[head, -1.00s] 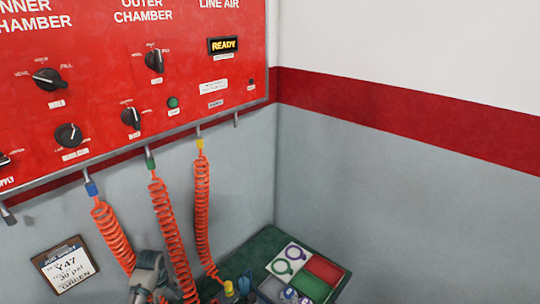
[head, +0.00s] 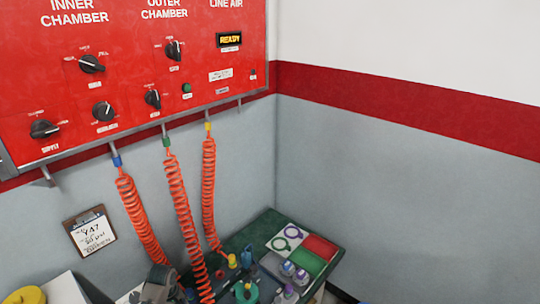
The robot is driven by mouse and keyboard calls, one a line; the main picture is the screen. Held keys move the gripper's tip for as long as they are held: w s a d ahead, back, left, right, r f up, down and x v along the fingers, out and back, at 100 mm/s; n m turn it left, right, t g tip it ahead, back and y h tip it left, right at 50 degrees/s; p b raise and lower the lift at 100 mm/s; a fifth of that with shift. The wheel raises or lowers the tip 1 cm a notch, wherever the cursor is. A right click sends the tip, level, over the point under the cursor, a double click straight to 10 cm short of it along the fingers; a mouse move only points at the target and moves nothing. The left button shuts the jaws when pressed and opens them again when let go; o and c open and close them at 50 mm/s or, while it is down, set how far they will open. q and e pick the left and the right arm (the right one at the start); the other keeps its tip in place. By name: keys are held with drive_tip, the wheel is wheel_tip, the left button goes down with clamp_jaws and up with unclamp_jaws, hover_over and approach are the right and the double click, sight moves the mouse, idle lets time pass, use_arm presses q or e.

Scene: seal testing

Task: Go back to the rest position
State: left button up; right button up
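Neither gripper's fingers can be made out in the head view. A grey jointed part (head: 158,284) stands at the bottom edge, left of the middle, close to the hoses; it may belong to one of my arms. The red test panel (head: 140,60) hangs on the wall at upper left, with black knobs and a lit READY display (head: 230,40). Three orange coiled hoses hang below it, with a blue connector (head: 117,161), a green connector (head: 167,141) and a yellow connector (head: 208,127) at their tops.
A dark green work surface (head: 262,226) in the corner holds a mat with white, red and green fields and several small fittings. A clipboard (head: 90,231) hangs on the grey wall. The right wall is bare.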

use_arm(q)
drive_tip(key=s+d+f+m+t, duration=0.1)
drive_tip(key=s+d+f+m, duration=0.3)
drive_tip(key=s, duration=0.4)
drive_tip(key=s+d+f+m, duration=0.3)
drive_tip(key=s+d+f, duration=0.25)
drive_tip(key=s, duration=0.25)
drive_tip(key=s+d+r+m+t, duration=0.1)
drive_tip(key=s+r+m, duration=0.15)
drive_tip(key=s, duration=0.65)
drive_tip(key=s+d+r+m+t, duration=0.1)
drive_tip(key=s+r+m, duration=0.15)
drive_tip(key=s, duration=0.55)
drive_tip(key=s+f+b, duration=0.2)
drive_tip(key=f+b, duration=0.1)
drive_tip(key=f, duration=1)
drive_tip(key=s+f+g+b, duration=0.1)
drive_tip(key=s+f+b, duration=0.1)
drive_tip(key=f, duration=1.1)
drive_tip(key=s+f+g+b, duration=0.1)
drive_tip(key=f+b, duration=0.4)
drive_tip(key=f, duration=0.8)
drive_tip(key=shift+s+f, duration=0.4)
drive_tip(key=shift+s, duration=0.05)
use_arm(e)
wheel_tip(320, 180, down, 12)
drive_tip(key=s, duration=0.2)
drive_tip(key=shift+s, duration=0.35)
drive_tip(key=shift+d, duration=0.1)
